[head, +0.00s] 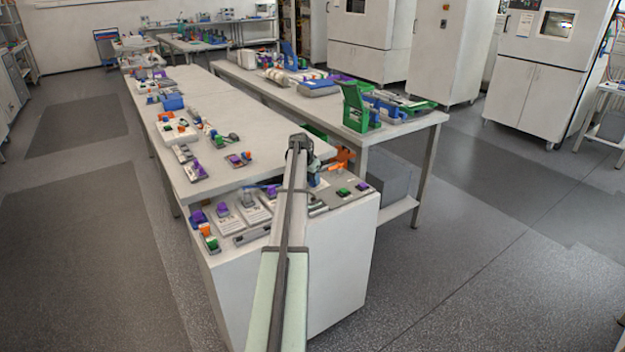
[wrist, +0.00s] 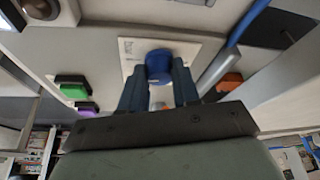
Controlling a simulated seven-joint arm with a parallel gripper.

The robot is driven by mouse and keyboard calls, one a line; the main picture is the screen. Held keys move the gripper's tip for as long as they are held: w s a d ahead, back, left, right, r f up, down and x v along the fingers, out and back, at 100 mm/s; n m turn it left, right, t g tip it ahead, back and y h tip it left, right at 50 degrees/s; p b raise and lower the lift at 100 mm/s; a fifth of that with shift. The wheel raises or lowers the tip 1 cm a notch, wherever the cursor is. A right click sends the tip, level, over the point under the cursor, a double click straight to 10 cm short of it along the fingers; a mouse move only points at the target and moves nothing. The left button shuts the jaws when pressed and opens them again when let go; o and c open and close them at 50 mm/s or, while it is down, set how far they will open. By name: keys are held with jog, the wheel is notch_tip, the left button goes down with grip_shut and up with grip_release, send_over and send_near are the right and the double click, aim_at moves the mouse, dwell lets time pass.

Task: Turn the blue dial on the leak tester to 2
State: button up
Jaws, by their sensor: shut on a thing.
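In the wrist view the blue dial (wrist: 159,66) sits on a pale plate (wrist: 190,50), which appears to be part of the leak tester. My gripper (wrist: 158,80) has its two dark fingers on either side of the dial, shut on it. Markings on the plate left of the dial are too small to read, so the dial's setting cannot be told. In the head view my arm reaches over the near bench, and my gripper (head: 300,146) is at the bench's far right part. The dial is mostly hidden there behind my arm.
In the wrist view a green block (wrist: 72,86) and a purple block (wrist: 87,108) lie to the left, and an orange part (wrist: 230,82) to the right. A blue tube (wrist: 248,22) runs close by on the right. Several devices crowd the near bench (head: 340,235).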

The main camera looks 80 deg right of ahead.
dwell(0.3)
jog(key=o, duration=1.1)
jog(key=shift+c, duration=0.2)
jog(key=v, duration=1.4)
jog(key=shift+f, duration=0.1)
